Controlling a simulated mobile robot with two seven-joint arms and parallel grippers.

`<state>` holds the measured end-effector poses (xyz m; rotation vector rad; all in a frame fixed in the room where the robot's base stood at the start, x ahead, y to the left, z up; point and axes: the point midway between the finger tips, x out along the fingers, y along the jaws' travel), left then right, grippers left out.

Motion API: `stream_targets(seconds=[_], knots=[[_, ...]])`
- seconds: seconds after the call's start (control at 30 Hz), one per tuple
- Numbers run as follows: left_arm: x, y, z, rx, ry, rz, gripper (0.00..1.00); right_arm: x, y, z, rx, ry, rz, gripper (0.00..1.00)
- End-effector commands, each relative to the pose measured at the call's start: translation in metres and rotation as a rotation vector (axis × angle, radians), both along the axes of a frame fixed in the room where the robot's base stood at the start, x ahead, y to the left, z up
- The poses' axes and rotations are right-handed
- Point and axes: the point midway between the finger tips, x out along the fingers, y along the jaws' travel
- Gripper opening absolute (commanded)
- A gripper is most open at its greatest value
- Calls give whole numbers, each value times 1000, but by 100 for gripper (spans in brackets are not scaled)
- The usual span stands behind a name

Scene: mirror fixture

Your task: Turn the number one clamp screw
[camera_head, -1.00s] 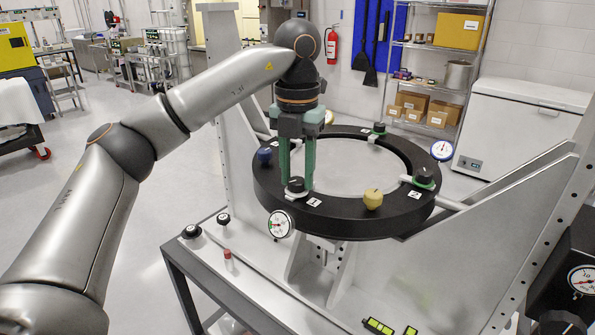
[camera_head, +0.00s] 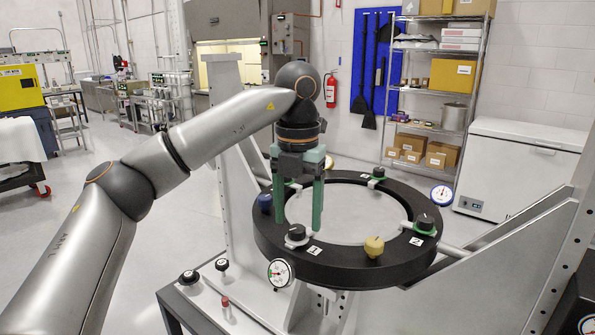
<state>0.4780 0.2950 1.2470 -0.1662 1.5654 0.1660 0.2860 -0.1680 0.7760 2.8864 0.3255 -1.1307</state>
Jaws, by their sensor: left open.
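The black ring fixture (camera_head: 290,264) carries several knobs on its rim. The number one clamp screw (camera_head: 297,233) is a black knob on a pale base at the near left, beside a white label with a "1" (camera_head: 314,251). My left gripper (camera_head: 298,226) points straight down over it, its two green fingers spread wide. The fingertips end to either side of the knob in the picture, near its top; I see no finger pressed on it. Whether they are just above or level with it is hard to tell. My right gripper is not in view.
A blue knob (camera_head: 265,203) and yellow knob (camera_head: 374,246) are close by. A dial gauge (camera_head: 280,273) hangs at the front edge. Grey side plates flank the ring.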

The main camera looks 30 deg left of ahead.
Motion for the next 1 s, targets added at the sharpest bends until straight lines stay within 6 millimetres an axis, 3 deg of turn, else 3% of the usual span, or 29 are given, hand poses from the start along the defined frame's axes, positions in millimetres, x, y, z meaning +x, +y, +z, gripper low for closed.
stream_targets(seconds=[0.57,0.73,1.0], knots=[[0,1,90,2,-7,5,69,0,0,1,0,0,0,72],[0,0,104,0,-2,3,69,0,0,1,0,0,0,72],[0,1,110,-1,-2,2,69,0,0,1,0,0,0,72]])
